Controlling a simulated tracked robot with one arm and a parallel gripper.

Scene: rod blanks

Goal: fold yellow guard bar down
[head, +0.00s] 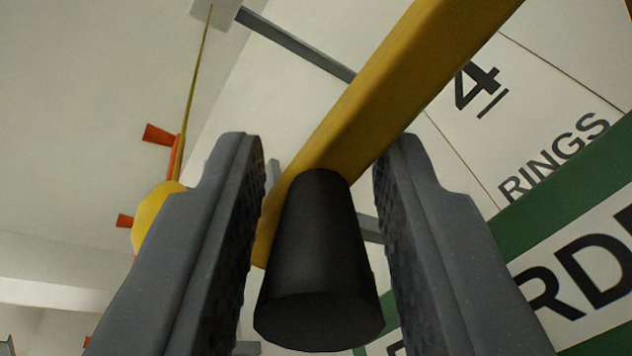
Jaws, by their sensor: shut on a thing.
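The yellow guard bar (385,90) runs slantwise from the top right down to the middle of the view, behind my fingers. A black tapered handle (318,265) stands out from the bar toward the camera, near its lower end. My gripper (322,150) has one grey ridged finger on each side of this handle and is shut on it. The fingers hide part of the bar's lower end. The bar's pivot cannot be made out.
A white panel carries "4" (478,86) and "RINGS" (554,155), with a green stripe (565,212) and larger lettering below. A grey rod (297,46) passes behind the bar. At left are a yellow rounded part (155,212) and orange pieces (158,134).

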